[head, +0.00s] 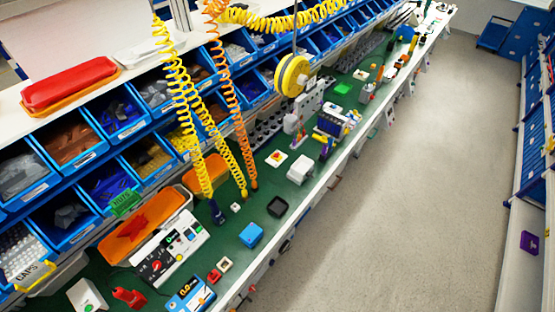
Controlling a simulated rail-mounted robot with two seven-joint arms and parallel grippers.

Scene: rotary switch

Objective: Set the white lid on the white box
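A small white box (300,168) with rounded edges stands on the green bench top, right of the hanging coiled hoses. It is too small to tell whether its top is open or where its lid is. A flat white square piece (276,158) with a red and yellow mark lies just left of it, apart from it. Another white box-like piece (86,296) stands at the bottom left. I cannot tell which piece is the white lid. Neither of my grippers is in view.
A black open box (278,207) and a blue box (251,235) sit nearer on the bench (228,250). A control panel (171,246) and orange tray (145,224) are at the left. Yellow coiled hoses (180,90) hang over the bench. The grey floor (420,190) is clear.

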